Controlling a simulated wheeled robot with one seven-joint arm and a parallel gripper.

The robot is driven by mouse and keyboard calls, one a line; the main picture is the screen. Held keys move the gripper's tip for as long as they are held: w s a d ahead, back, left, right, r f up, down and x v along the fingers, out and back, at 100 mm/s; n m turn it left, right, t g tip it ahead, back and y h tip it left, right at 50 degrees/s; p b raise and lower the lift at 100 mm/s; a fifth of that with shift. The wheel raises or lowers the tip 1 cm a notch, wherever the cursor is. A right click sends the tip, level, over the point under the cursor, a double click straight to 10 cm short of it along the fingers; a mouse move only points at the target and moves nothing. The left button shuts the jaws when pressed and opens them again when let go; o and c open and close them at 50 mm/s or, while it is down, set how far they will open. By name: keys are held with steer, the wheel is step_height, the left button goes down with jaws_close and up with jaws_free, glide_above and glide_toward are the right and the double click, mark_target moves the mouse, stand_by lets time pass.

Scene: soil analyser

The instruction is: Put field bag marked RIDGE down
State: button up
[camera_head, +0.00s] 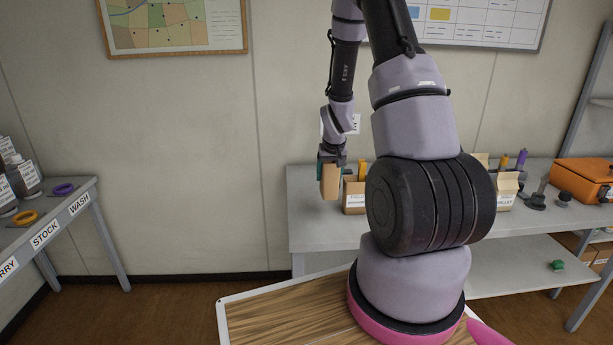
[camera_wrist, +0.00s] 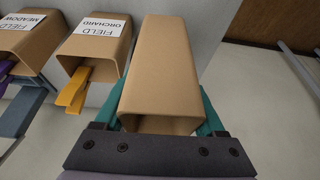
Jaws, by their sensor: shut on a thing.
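My gripper (camera_head: 333,162) is shut on a plain brown field bag (camera_head: 329,184), which hangs below the jaws at the left end of the grey bench (camera_head: 304,232). In the wrist view the held bag (camera_wrist: 163,65) sits between the teal fingers (camera_wrist: 163,115). No label shows on its visible faces, so I cannot read RIDGE. Whether it touches the bench top is unclear. Beside it in the wrist view stand a bag marked FIELD ORCHARD (camera_wrist: 103,45) with a yellow tab and a bag marked FIELD MEADOW (camera_wrist: 28,38) with a purple one.
Another brown bag (camera_head: 508,187) and an orange case (camera_head: 583,179) stand at the right of the bench. My arm hides its middle. A side table (camera_head: 85,190) labelled STOCK and WASH stands at the left, with bottles (camera_head: 24,176) and rings. Open floor lies between.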

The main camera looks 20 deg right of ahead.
steer(key=s+a+n+y, duration=0.1)
steer(key=s+a+n, duration=0.2)
steer(key=a, duration=0.7)
steer(key=w+d+m, duration=0.1)
steer(key=d, duration=0.2)
steer(key=w+d+m, duration=0.1)
steer(key=d, duration=0.2)
steer(key=w+d+m+h, duration=0.1)
steer(key=d, duration=0.3)
steer(key=shift+d+r, duration=0.1)
steer(key=shift+r, duration=0.15)
steer(key=f, duration=0.5)
steer(key=shift+d, duration=0.3)
steer(key=shift+f, duration=2.35)
steer(key=shift+f, duration=0.1)
steer(key=o, duration=1.2)
